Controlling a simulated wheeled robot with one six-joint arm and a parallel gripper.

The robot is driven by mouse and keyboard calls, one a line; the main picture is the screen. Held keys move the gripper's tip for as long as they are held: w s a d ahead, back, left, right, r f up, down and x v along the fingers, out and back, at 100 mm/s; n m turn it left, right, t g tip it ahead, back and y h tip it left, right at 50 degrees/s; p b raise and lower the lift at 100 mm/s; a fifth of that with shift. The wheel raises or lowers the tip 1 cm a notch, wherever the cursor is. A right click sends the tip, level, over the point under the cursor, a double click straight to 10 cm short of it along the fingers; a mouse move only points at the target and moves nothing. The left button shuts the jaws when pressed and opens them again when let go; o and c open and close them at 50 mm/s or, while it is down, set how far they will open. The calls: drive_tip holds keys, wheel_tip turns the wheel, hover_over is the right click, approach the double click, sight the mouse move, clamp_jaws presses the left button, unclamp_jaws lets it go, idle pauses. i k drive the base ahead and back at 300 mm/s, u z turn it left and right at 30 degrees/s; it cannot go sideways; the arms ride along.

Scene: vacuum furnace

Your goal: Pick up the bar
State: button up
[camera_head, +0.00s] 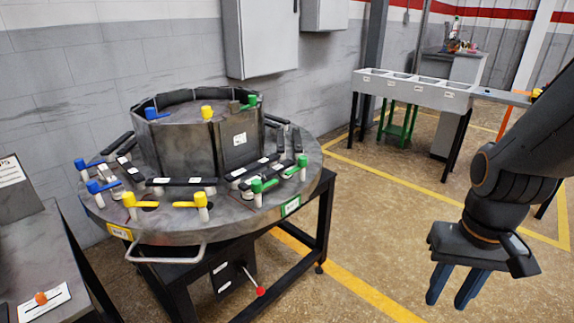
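Several dark bars with white labels lie on a round grey metal table, around its central drum. One bar (180,182) lies at the front, another (248,170) at the front right and another (117,143) at the left. Which one is the task's bar I cannot tell. My gripper (453,297) is at the lower right, pointing down, well to the right of the round table (165,222). Its two blue fingers are apart with nothing seen between them, and the floor shows behind.
Blue, yellow and green lever clamps, such as one yellow clamp (138,202), stand around the table and drum (222,145). A grey bench (18,245) stands at the lower left. A trough stand (412,91) is at the back right. Floor between table and gripper is clear.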

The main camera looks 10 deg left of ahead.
sight(245, 185)
drive_tip(key=u, duration=0.1)
drive_tip(key=i, duration=0.65)
drive_tip(key=u, duration=0.8)
drive_tip(key=i, duration=0.55)
drive_tip(key=u, duration=0.5)
